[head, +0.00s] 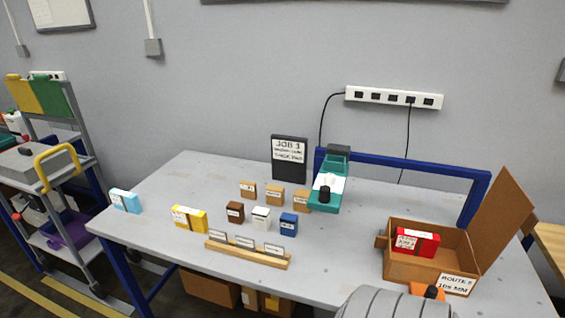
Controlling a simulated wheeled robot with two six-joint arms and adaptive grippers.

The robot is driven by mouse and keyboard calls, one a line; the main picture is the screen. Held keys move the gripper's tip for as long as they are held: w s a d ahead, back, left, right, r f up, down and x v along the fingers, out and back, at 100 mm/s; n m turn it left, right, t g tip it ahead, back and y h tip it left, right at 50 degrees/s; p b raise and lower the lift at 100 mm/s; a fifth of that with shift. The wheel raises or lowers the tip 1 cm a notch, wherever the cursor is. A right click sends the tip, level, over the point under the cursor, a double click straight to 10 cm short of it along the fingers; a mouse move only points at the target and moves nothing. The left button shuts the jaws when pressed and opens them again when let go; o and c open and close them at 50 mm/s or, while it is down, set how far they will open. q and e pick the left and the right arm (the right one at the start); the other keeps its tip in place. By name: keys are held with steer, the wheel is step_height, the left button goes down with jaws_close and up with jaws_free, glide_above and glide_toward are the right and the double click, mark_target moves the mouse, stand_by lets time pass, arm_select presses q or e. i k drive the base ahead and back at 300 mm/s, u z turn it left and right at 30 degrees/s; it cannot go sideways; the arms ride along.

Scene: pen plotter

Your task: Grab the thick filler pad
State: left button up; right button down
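Three labelled, pad-like blocks are in the head view, their print too small to read. A light blue one (126,200) lies at the table's left edge. A yellow one (188,219) lies left of the small blocks. A red one (415,242) sits inside the open cardboard box (456,262) at the right. I cannot tell for certain which is the thick filler pad. A dark sign (289,159) stands at the back, headed "JOB 3", with smaller print seeming to end in "PAD".
A teal plotter-like device (328,196) stands at the back centre. Several small brown, white and blue blocks (261,218) stand before it. A wooden rack (246,253) with cards lies at the front. The box's flap (503,215) stands up. The table (335,262) is bare between rack and box.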

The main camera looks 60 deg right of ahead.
mark_target(301, 196)
steer(key=i, duration=2.15)
steer(key=z, duration=3.6)
